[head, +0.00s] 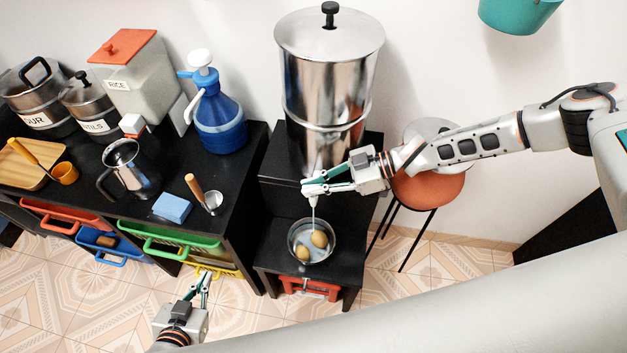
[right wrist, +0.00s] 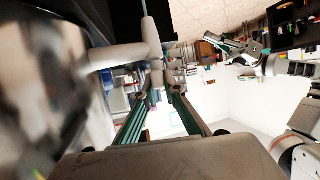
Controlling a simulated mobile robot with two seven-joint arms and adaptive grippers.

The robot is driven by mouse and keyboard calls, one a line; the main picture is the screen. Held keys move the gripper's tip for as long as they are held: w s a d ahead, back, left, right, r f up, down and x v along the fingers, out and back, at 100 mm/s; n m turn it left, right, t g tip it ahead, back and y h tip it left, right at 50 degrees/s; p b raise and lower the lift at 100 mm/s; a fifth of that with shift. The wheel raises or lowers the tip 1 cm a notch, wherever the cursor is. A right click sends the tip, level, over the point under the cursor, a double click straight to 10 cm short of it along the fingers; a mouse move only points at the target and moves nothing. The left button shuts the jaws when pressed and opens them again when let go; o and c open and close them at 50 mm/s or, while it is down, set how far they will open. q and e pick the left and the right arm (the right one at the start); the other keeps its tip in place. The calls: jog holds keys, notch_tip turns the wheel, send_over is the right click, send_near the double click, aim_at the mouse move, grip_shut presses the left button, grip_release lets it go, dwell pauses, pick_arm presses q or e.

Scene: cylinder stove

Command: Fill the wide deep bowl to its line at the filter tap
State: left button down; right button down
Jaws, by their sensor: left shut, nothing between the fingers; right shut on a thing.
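The metal bowl (head: 293,247) stands on the low black shelf below the tall steel water filter (head: 328,75). Two brown roundish things (head: 319,239) lie in it, with pale liquid around them. A thin pale stream runs from the filter tap (head: 313,199) down into the bowl. My right gripper (head: 306,187) is shut on the tap at the filter's foot; the tap also shows in the right wrist view (right wrist: 146,60), between the fingers. My left gripper (head: 205,277) is shut and empty, low in front of the counter. I cannot make out the fill line.
The black counter (head: 245,160) at left holds pots, a rice bin (head: 135,75), a blue pump bottle (head: 218,115), a steel jug (head: 130,168), a blue sponge (head: 172,207) and a ladle (head: 212,201). An orange stool (head: 428,190) stands right of the filter stand.

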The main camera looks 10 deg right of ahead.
jog(key=shift+w+r+n+g+b, duration=0.1)
jog(key=shift+n+g+b, duration=0.3)
jog(key=shift+n+g, duration=0.45)
jog(key=c, duration=2.1)
grip_release()
jog(key=shift+c, duration=0.2)
jog(key=v, duration=0.7)
jog(key=shift+d, duration=0.25)
